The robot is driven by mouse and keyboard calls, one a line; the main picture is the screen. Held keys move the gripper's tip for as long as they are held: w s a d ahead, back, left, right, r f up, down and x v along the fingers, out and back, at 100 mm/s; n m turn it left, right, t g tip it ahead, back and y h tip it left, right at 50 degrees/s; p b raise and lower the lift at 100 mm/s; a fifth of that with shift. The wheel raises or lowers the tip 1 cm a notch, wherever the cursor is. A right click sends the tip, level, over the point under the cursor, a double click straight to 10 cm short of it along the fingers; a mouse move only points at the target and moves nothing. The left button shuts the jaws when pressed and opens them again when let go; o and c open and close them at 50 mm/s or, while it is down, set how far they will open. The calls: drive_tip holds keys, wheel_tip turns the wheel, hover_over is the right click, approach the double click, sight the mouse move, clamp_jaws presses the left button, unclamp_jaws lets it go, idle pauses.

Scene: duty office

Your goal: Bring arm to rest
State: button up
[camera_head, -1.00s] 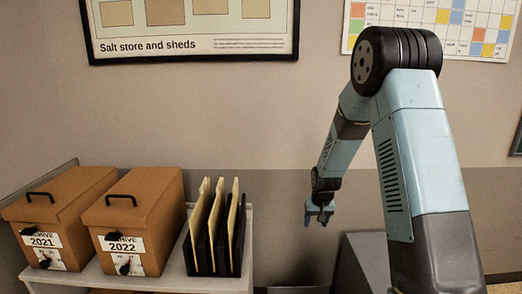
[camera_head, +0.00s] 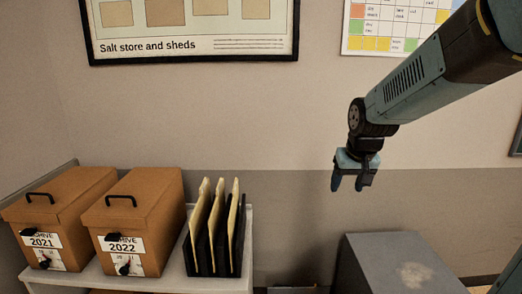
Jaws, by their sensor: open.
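My gripper (camera_head: 349,184) hangs at the end of my arm, right of the middle of the head view. My arm comes in from the upper right and slants down to the left to the gripper.
A pale shelf (camera_head: 180,283) at the lower left bears archive box 2021 (camera_head: 75,190), archive box 2022 (camera_head: 150,195) and a black file rack (camera_head: 221,262) with folders. A grey cabinet (camera_head: 375,250) stands lower right. A framed poster (camera_head: 200,47) and a calendar (camera_head: 385,25) hang behind.

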drive_tip(key=s+r, duration=0.3)
drive_tip(key=s, duration=0.6)
drive_tip(key=s+d+r+t, duration=0.1)
drive_tip(key=s+r, duration=0.2)
drive_tip(key=s, duration=0.6)
drive_tip(key=shift+s, duration=0.3)
